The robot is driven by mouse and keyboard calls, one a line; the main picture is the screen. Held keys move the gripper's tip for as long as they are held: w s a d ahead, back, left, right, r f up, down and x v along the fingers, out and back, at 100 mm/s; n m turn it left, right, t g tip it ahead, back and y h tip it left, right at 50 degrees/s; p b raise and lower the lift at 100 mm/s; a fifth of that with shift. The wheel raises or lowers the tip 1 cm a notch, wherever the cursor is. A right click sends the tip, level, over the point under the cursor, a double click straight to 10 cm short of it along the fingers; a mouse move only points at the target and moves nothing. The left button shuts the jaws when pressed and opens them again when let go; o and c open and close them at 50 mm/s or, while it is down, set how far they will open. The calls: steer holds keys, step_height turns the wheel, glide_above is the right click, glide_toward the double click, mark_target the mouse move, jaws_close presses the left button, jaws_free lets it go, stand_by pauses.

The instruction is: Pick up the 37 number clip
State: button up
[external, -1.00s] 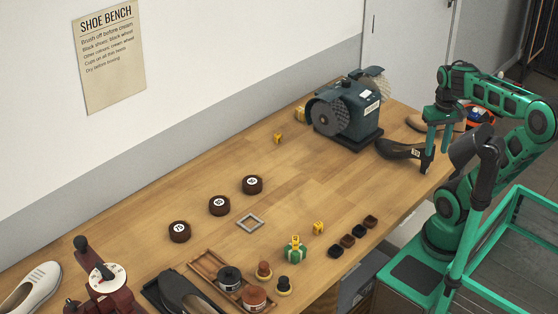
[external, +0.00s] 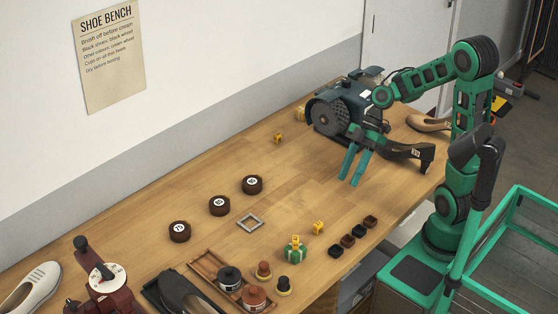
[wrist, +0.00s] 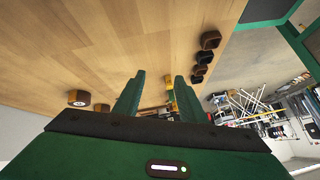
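Several small yellow clips are on the bench in the external view: one (external: 279,138) near the wall, one (external: 318,227) near the front edge, one (external: 295,242) on a green block (external: 296,254), and one (external: 300,113) beside the grinder. Their numbers are too small to read, so I cannot tell which is 37. My gripper (external: 351,180) is open and empty, pointing down above the bench in front of the grinder. In the wrist view its fingers (wrist: 161,95) are apart, with a yellow clip (wrist: 168,80) visible in the distance between them.
A grinder (external: 345,112) and a dark heeled shoe (external: 410,151) are beside my gripper. A tan shoe (external: 430,123) lies behind.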

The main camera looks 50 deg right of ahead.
mark_target(318, 223)
steer(key=a+r+n+g+y, duration=0.2)
steer(key=a+r+n+y, duration=0.3)
steer(key=a, duration=0.3)
steer(key=shift+n, duration=0.3)
step_height(318, 223, down, 8)
steer(key=shift+s, duration=0.1)
steer(key=shift+f+x, duration=0.15)
steer(key=shift+x, duration=2.6)
steer(key=shift+f+x, duration=0.1)
steer(key=shift+x, duration=2.65)
steer(key=shift+d, duration=0.2)
jaws_close()
